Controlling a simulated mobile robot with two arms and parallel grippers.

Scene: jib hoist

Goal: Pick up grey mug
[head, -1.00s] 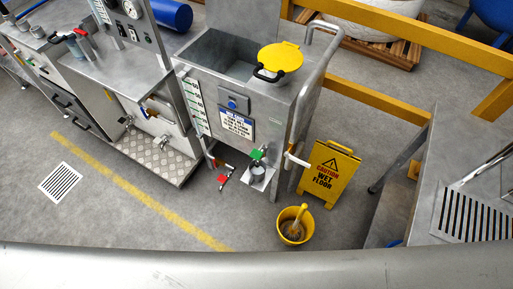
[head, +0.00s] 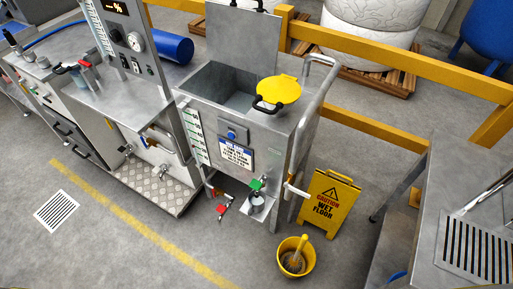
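A small grey cup-like vessel, which looks like the grey mug (head: 257,200), stands on a small metal shelf (head: 262,222) low on the front of the steel tank (head: 270,128). It is directly under a tap with a green handle (head: 257,184). The tap partly covers its top, and its handle cannot be made out. Neither of my grippers is in view.
A yellow bucket (head: 308,262) with a brush stands on the floor, beside a yellow wet-floor sign (head: 327,204). A steel table (head: 440,205) is at the right. A red-handled valve (head: 222,208) is left of the shelf. Floor in front is open.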

